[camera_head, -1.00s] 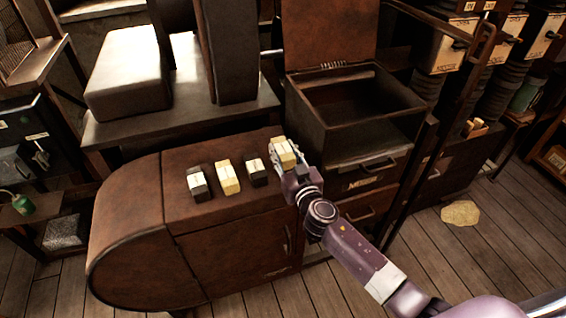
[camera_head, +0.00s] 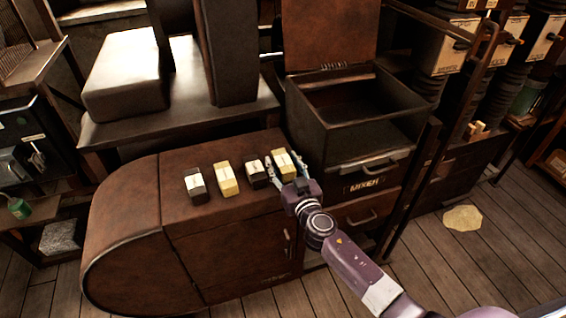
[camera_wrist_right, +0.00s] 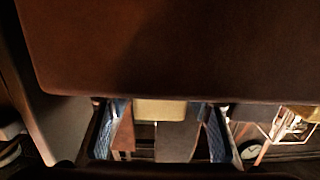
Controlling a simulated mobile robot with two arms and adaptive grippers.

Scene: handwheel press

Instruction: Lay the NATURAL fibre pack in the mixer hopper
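The mixer hopper (camera_head: 365,137) is a dark open box with its lid up, above a drawer front marked MIXER, in the head view. It looks empty. A cream pack (camera_head: 284,162) sits on the brown cabinet top at the right end of a row. It also shows in the right wrist view (camera_wrist_right: 160,110). My right gripper (camera_head: 286,163) has its fingers spread on either side of this pack, with the hopper just to the right. The pack labels are too small to read, so I cannot tell which is NATURAL. My left gripper is not in view.
A dark pack (camera_head: 257,174), a cream pack (camera_head: 227,179) and another dark pack (camera_head: 195,184) stand left of the gripper on the cabinet (camera_head: 180,160). A metal bench (camera_head: 110,130) is behind. A dark post (camera_head: 410,185) stands right of the hopper.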

